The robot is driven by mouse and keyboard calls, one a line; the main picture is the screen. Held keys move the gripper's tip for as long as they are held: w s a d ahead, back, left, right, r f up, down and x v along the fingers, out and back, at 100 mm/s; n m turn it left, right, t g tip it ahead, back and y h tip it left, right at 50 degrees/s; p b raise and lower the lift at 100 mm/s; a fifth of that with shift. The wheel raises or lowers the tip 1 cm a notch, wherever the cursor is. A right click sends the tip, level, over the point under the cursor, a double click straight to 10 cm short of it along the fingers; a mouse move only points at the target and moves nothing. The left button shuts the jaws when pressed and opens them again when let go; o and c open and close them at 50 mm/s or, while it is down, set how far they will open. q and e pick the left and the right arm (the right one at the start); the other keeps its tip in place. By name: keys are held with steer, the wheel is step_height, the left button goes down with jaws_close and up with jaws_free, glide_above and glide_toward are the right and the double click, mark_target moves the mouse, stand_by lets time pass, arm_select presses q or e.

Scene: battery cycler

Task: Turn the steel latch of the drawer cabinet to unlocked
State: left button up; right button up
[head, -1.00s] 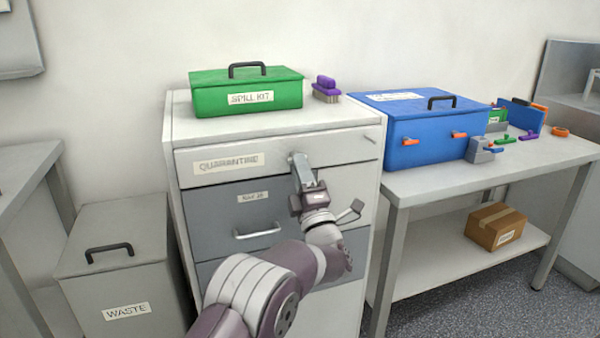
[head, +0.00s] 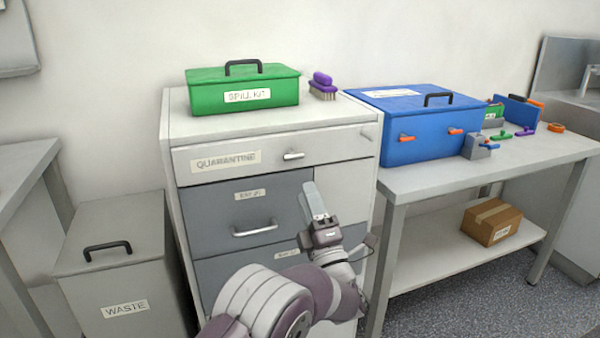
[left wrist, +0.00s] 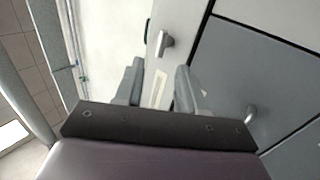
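The drawer cabinet (head: 345,215) is white with grey drawers. A short steel lever (head: 293,156), apparently the latch, lies nearly horizontal on its top front, right of the QUARANTINE label (head: 226,160). The lever also shows in the left wrist view (left wrist: 166,42), beyond the fingers. My left gripper (head: 309,190) is in front of the cabinet, below the lever and apart from it. In the left wrist view its fingers (left wrist: 160,86) stand apart with nothing held between them. My right gripper is not in view.
A green spill kit box (head: 243,92) and a purple brush (head: 322,86) stand on the cabinet. A grey drawer handle (head: 255,229) sticks out left of my gripper. A bench with a blue box (head: 420,125) is at right, a waste bin (head: 125,270) at left.

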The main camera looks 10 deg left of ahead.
arm_select(q)
steer(key=v, duration=0.4)
